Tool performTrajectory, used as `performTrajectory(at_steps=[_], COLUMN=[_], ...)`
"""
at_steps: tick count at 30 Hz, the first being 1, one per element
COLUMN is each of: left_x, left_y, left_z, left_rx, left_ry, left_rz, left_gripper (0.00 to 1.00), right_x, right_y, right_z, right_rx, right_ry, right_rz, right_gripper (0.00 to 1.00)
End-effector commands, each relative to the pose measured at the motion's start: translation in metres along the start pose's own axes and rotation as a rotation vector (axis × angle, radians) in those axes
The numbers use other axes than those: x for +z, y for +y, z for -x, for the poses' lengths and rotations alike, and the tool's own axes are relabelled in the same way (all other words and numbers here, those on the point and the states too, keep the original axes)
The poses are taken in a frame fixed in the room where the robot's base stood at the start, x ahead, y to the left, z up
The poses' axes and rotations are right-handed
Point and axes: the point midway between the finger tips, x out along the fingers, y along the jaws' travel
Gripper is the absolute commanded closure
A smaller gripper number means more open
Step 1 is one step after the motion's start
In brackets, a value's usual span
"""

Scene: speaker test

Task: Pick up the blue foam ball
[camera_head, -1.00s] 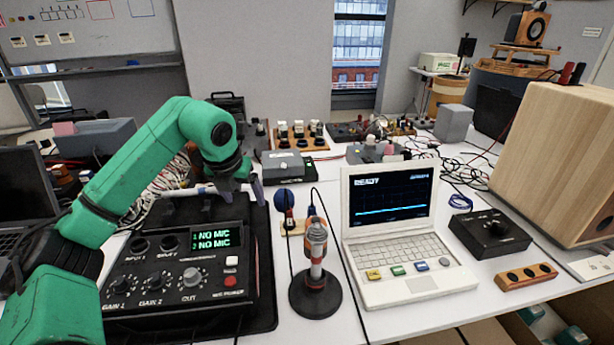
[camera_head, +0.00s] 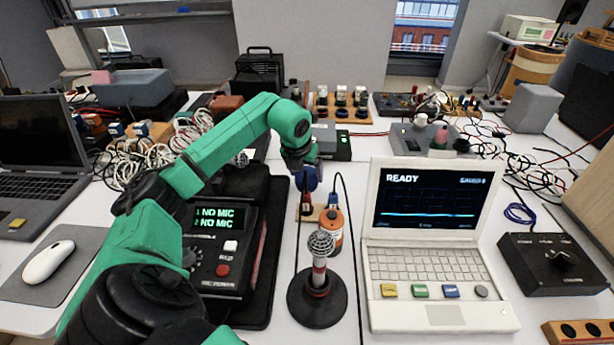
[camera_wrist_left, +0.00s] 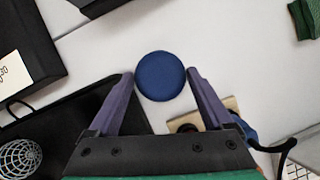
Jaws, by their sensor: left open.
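The blue foam ball (camera_head: 308,180) shows just below my left gripper (camera_head: 304,164) in the head view, beside a small wooden base (camera_head: 309,214). In the left wrist view the ball (camera_wrist_left: 160,76) is round and dark blue. It lies between and slightly beyond the two purple fingertips of my left gripper (camera_wrist_left: 160,80). The fingers are open, with a narrow gap on each side of the ball; I cannot tell whether either touches it. My right gripper is not in view.
A microphone on a round black stand (camera_head: 317,297) stands in front of the ball. The white laptop (camera_head: 431,240) is to the right, the black audio box (camera_head: 220,250) to the left.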

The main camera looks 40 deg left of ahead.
Motion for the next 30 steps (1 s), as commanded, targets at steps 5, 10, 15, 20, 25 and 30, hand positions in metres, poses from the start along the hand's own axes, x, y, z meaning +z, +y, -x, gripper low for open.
performTrajectory(at_steps=[5,10,15,20,25,30], left_x=[-0.001,0.000,0.000,0.000,0.001,0.009], left_y=[0.000,0.000,0.000,0.000,0.000,0.000], left_z=[-0.024,-0.024,-0.024,-0.024,-0.022,-0.004], left_rx=[-0.001,0.000,0.000,0.000,0.000,0.000], left_ry=[0.001,-0.001,-0.001,-0.001,-0.001,-0.005], left_rz=[0.001,0.000,0.000,0.000,0.001,0.001], left_gripper=[0.16,0.16,0.77,0.78,0.78,0.78], right_x=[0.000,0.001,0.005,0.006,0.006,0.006], right_y=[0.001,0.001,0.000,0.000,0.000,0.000], right_z=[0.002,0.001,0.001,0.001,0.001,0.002], right_rx=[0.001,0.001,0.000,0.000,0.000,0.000], right_ry=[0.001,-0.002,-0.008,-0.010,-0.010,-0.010], right_rz=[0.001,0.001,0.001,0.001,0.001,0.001], right_gripper=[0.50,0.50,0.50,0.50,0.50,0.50])
